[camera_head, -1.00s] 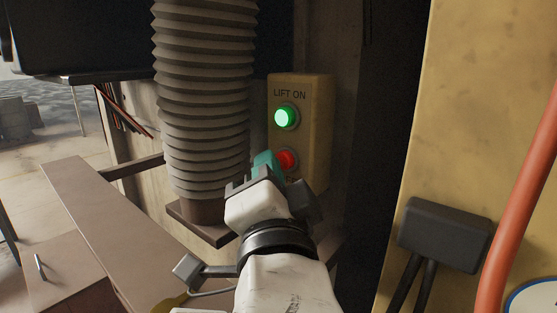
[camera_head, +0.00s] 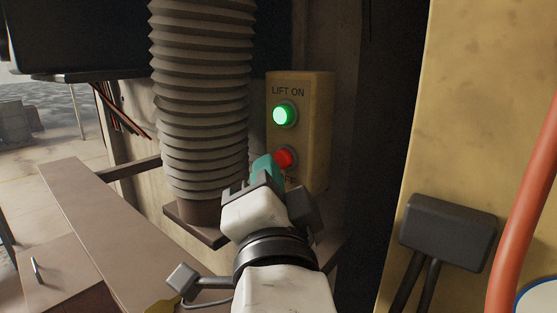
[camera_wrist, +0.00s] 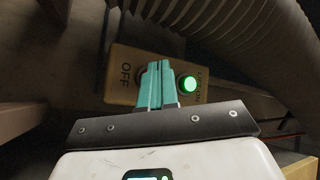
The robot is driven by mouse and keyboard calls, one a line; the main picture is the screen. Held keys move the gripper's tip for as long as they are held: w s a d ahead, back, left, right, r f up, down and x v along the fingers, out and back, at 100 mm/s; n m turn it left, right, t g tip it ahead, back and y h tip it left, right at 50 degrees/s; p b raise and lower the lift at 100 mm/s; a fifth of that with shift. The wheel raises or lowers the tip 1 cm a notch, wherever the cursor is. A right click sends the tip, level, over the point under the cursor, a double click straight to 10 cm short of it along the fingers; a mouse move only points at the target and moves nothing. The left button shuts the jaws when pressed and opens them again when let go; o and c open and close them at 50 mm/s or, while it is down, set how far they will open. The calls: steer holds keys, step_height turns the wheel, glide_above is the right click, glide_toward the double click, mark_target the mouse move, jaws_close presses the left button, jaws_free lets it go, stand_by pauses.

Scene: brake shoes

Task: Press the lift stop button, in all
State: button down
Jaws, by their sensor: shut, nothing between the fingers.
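A yellow control box (camera_head: 314,120) hangs on the column, with a lit green button (camera_head: 283,115) under the words "LIFT ON" and a red button (camera_head: 286,157) below it. My gripper (camera_head: 268,165) is shut and empty, its teal fingers in front of the box just left of the red button and partly over it. In the wrist view the box (camera_wrist: 116,92) shows "OFF" at left and the lit green button (camera_wrist: 188,84) at right. The shut fingertips (camera_wrist: 157,68) lie between them and hide the red button. I cannot tell whether the fingertips touch it.
A ribbed grey bellows (camera_head: 203,100) stands close left of the box. A yellow panel (camera_head: 450,110) with a dark block (camera_head: 449,232) and an orange hose (camera_head: 522,200) is at right. A brown beam (camera_head: 110,230) runs along the lower left.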

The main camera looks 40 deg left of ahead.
steer(key=s, duration=0.1)
steer(key=s+b, duration=0.1)
steer(key=s, duration=0.1)
steer(key=s+b, duration=0.1)
steer(key=shift+s+a+f, duration=0.15)
steer(key=shift+s+f, duration=0.2)
steer(key=shift+f, duration=0.05)
stand_by(0.8)
